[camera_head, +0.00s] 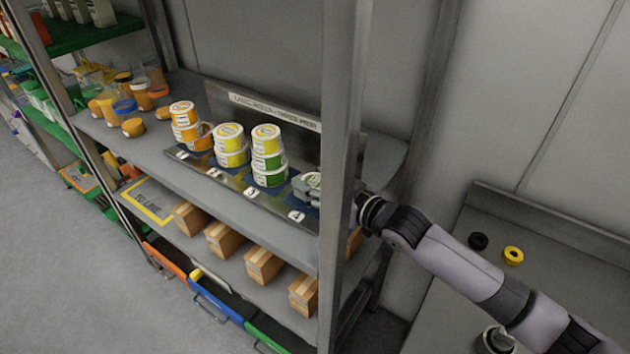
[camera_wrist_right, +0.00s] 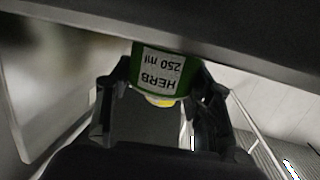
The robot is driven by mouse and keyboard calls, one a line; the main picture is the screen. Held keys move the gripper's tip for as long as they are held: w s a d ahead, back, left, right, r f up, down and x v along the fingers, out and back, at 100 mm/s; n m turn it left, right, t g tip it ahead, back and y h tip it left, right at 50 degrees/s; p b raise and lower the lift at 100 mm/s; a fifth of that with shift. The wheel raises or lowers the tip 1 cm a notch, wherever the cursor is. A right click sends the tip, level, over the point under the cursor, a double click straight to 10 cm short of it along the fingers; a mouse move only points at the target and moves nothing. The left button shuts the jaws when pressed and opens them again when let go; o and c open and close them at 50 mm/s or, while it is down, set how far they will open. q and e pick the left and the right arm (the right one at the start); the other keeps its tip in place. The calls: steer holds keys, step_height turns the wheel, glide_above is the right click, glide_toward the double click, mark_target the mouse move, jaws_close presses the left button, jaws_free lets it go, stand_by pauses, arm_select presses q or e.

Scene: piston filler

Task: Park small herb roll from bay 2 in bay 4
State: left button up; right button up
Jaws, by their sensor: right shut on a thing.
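The small herb roll (camera_wrist_right: 162,72) is green with a white label reading HERB 250 ml, upside down in the right wrist view. My right gripper (camera_wrist_right: 165,90) is shut on it, with one finger on each side. In the head view my right gripper (camera_head: 308,186) reaches in from behind the shelf post to the rightmost bay; the post hides part of it, and the roll hardly shows there. The rack (camera_head: 232,183) has numbered bays. To the left stand an orange-labelled stack (camera_head: 184,122), a yellow stack (camera_head: 230,145) and a yellow-over-green stack (camera_head: 268,158). My left gripper is not in view.
The upright shelf post (camera_head: 341,150) stands between the rack's right end and my right arm. Jars (camera_head: 140,98) stand left of the rack. Cardboard boxes (camera_head: 262,266) sit on the shelf below. A side table (camera_head: 480,275) at right holds black and yellow rings.

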steer(key=o, duration=1.2)
steer(key=shift+f, duration=0.1)
steer(key=shift+o, duration=0.2)
steer(key=b+v, duration=0.1)
steer(key=v, duration=0.9)
steer(key=shift+s+d+b, duration=0.25)
steer(key=shift+d+b, duration=0.05)
steer(key=shift+b, duration=0.1)
steer(key=shift+s+d+r, duration=0.25)
steer(key=shift+s+d, duration=0.15)
steer(key=shift+s, duration=0.05)
